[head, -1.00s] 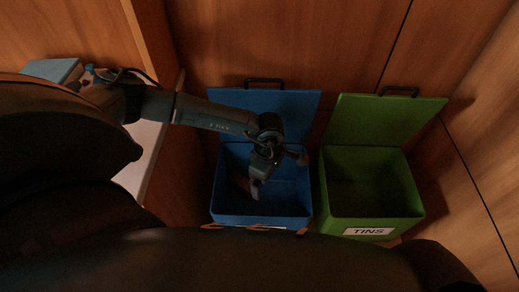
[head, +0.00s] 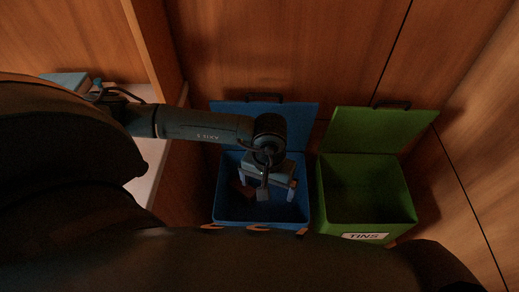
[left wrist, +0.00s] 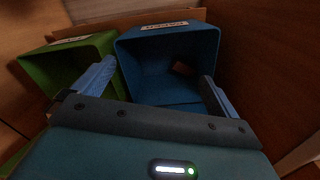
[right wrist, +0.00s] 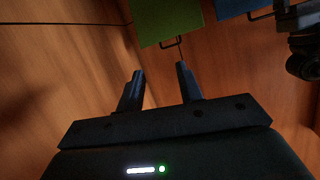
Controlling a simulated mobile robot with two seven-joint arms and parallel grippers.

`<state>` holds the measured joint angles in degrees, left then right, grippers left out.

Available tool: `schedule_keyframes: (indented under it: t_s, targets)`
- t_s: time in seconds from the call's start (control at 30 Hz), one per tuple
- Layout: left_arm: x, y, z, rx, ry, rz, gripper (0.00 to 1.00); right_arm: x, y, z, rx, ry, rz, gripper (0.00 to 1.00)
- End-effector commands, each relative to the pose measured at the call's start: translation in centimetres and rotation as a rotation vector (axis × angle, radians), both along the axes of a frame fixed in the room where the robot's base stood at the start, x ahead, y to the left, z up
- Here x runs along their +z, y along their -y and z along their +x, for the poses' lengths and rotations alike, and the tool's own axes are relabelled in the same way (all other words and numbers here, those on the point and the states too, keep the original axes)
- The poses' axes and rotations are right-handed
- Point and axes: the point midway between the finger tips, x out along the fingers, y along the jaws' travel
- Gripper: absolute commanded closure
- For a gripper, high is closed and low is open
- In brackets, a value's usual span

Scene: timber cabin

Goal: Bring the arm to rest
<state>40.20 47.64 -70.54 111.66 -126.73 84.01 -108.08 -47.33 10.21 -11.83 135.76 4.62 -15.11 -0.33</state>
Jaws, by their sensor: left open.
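My left arm reaches in from the left in the head view. My left gripper (head: 267,188) is over the open blue bin (head: 230,212), pointing down, with its fingers spread apart. In the left wrist view the left gripper (left wrist: 158,71) has nothing between its fingers, and the blue bin (left wrist: 140,65) lies ahead. A small reddish-brown item (left wrist: 182,68) lies inside the blue bin. My right gripper (right wrist: 160,69) shows only in the right wrist view; its fingers are apart and empty, facing the wooden wall.
An open green bin (head: 330,213) labelled TINS stands right of the blue bin, and looks empty. Both lids are raised against the wooden wall. A pale shelf (head: 150,160) with a teal box (head: 66,80) is at the left.

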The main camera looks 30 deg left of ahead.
Motion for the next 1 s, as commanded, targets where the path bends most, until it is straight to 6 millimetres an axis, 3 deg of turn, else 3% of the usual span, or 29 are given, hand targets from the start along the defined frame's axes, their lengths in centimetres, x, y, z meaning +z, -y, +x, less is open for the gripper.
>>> schedule_keyframes:
  t_s: [0.23,0.77,0.87,0.97,1.0]
  targets:
    - [1.4,0.0,-0.4,-0.149,0.0,0.0,0.02,0.6,0.0,0.0,0.0,0.0,0.0,0.64]
    - [1.4,0.3,-0.6,-0.159,-0.003,-0.009,0.02,0.5,0.0,0.0,0.0,-0.001,0.0,0.64]
    - [1.1,2.2,-1.6,-0.114,-0.036,-0.089,0.02,0.2,0.0,0.0,0.0,-0.006,-0.004,0.64]
    - [1.1,6.6,-3.9,0.014,-0.124,-0.279,0.02,-0.4,-0.1,0.1,0.003,-0.019,-0.01,0.64]
    - [1.4,9.0,-5.2,0.095,-0.185,-0.382,0.02,-0.8,-0.1,0.2,0.003,-0.027,-0.015,0.64]
